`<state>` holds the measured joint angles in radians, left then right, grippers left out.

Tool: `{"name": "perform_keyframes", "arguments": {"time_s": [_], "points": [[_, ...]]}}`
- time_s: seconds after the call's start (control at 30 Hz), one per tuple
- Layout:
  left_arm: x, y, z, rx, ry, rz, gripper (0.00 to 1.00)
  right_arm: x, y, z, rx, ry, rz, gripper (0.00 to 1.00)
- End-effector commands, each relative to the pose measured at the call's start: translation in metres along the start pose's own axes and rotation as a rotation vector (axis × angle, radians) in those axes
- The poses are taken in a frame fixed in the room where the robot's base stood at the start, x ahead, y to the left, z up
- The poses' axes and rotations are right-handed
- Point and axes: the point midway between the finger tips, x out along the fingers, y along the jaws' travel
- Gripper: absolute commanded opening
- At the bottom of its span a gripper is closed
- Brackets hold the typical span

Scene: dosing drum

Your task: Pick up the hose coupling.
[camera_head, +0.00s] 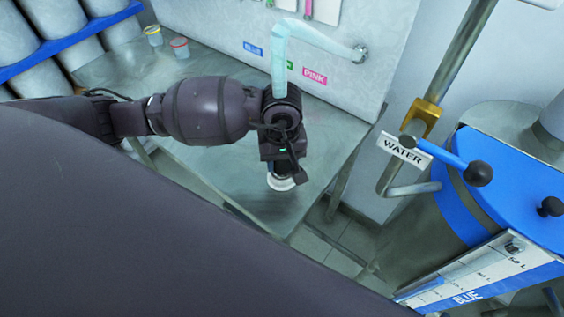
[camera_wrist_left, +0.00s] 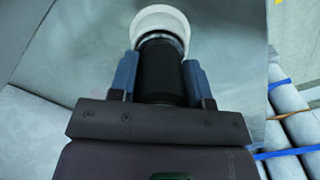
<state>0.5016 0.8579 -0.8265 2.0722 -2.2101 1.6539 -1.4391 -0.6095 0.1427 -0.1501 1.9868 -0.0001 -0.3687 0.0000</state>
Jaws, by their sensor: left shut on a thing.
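My left gripper (camera_head: 280,168) points down over the metal table near its front corner. In the left wrist view its two blue-grey fingers (camera_wrist_left: 158,62) are closed on the sides of the hose coupling (camera_wrist_left: 159,72), a black cylinder with a metal band and a wide white ring at its far end. In the head view only the coupling's white ring (camera_head: 281,184) shows clearly below the gripper; the rest is mostly hidden. I cannot tell whether the coupling touches the table. My right gripper is not in view.
The metal table (camera_head: 215,165) is mostly bare, with two small cups (camera_head: 179,47) at the far left. A pale teal hose (camera_head: 300,35) hangs behind my left wrist. A blue drum (camera_head: 500,165), a pipe and a WATER sign (camera_head: 404,149) stand at the right.

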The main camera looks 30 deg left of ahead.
Motion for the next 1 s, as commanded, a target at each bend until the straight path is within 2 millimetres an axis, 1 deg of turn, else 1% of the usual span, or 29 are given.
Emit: {"name": "perform_keyframes", "arguments": {"time_s": [0.17,0.27,0.37,0.47,0.8,0.9,1.0], "points": [[-0.003,0.001,-0.001,0.0,0.002,0.002,0.1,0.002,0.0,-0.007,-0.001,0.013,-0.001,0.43],[-0.011,0.001,-0.001,0.001,0.004,0.004,0.1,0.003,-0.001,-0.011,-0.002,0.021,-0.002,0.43],[-0.026,0.001,-0.001,0.002,0.005,0.003,0.1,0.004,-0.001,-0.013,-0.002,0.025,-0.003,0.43],[-0.047,0.001,-0.001,0.003,0.006,0.005,0.1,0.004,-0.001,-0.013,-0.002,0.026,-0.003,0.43],[-0.134,0.001,-0.001,0.001,0.007,0.005,0.1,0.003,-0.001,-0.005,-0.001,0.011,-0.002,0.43],[-0.156,0.001,-0.001,0.002,0.006,0.004,0.1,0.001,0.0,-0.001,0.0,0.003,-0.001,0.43],[-0.173,0.0,-0.001,0.001,0.004,0.002,0.1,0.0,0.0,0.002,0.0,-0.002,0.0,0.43]]}}
